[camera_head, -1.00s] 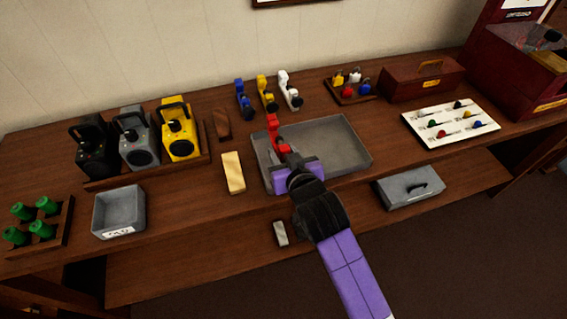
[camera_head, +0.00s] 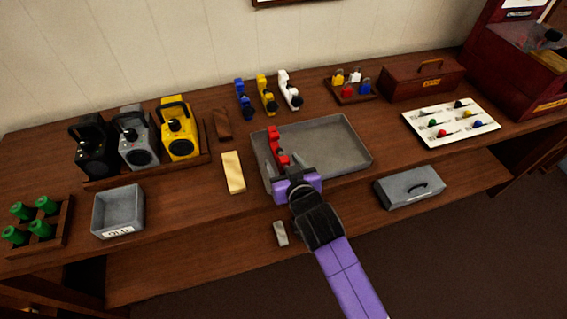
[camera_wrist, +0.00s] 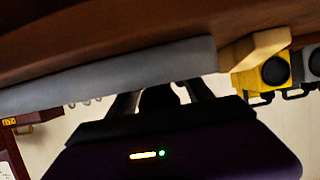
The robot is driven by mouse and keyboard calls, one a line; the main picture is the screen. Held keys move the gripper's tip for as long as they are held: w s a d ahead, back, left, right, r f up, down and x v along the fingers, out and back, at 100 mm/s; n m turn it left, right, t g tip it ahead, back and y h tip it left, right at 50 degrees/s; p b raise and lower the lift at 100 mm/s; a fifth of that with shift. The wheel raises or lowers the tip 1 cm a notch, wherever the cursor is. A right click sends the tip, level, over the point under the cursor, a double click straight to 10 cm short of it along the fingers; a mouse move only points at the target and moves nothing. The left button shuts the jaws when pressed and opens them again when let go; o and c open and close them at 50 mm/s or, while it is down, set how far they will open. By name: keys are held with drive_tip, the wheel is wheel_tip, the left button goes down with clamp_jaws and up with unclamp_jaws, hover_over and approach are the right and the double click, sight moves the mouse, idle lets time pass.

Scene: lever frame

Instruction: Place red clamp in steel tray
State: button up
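The red clamp (camera_head: 277,145) is over the left part of the steel tray (camera_head: 345,160). It looks upright and low, but I cannot tell whether it touches the tray floor. My gripper (camera_head: 289,172) is at the tray's front left edge, right by the clamp's near end. In the wrist view, the fingers of my gripper (camera_wrist: 160,92) show dark, with a dark rounded shape between them and no red visible. Whether they still grip the clamp is unclear. The tray's grey wall (camera_wrist: 110,78) crosses the wrist view just beyond the fingers.
Blue (camera_head: 244,98), yellow (camera_head: 266,94) and white (camera_head: 289,90) clamps stand behind the tray. A tan block (camera_head: 233,172) lies to its left, and a small grey bin (camera_head: 118,211) further left. The tray's right half is empty.

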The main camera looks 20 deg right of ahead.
drive_tip(key=shift+r, duration=0.25)
drive_tip(key=shift+s, duration=0.4)
drive_tip(key=v, duration=1.1)
drive_tip(key=shift+b, duration=0.3)
drive_tip(key=shift+s+r, duration=0.1)
drive_tip(key=s+d+f, duration=0.2)
drive_tip(key=s+f, duration=0.1)
drive_tip(key=s, duration=0.6)
drive_tip(key=s+d+r, duration=0.1)
drive_tip(key=s+r, duration=0.2)
drive_tip(key=s, duration=0.7)
drive_tip(key=s+d+r+t, duration=0.1)
drive_tip(key=s+r, duration=0.3)
drive_tip(key=s, duration=0.7)
drive_tip(key=shift+s+d, duration=0.3)
drive_tip(key=shift+d, duration=0.5)
